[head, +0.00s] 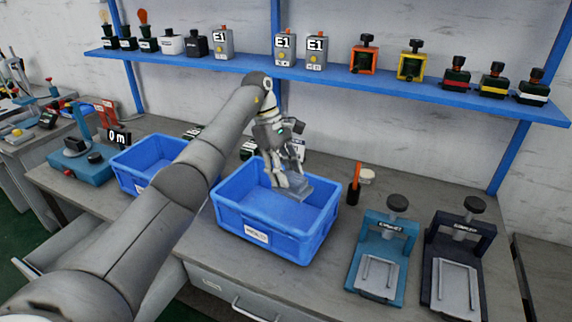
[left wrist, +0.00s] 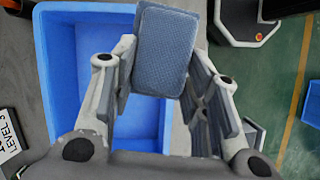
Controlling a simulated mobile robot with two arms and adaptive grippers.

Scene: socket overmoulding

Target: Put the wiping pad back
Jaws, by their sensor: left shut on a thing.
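My left gripper (head: 292,184) is over the right blue bin (head: 262,236) on the bench in the head view. It is shut on the wiping pad (left wrist: 163,50), a blue-grey textured rectangular block. The pad also shows in the head view (head: 318,190), at the fingertips, over the bin's back right part. In the left wrist view the pad sits between the two fingers (left wrist: 155,75), with the blue bin (left wrist: 62,60) behind it. The bin's visible floor looks empty. I cannot tell whether the pad touches the bin. My right gripper is not in view.
A second blue bin (head: 142,160) stands to the left. Right of the bin are an orange-handled tool (head: 354,184), a blue clamp fixture (head: 382,252) and a dark clamp fixture (head: 456,262). A blue shelf (head: 340,78) with several devices runs above. A drawer (head: 70,238) is open at the front left.

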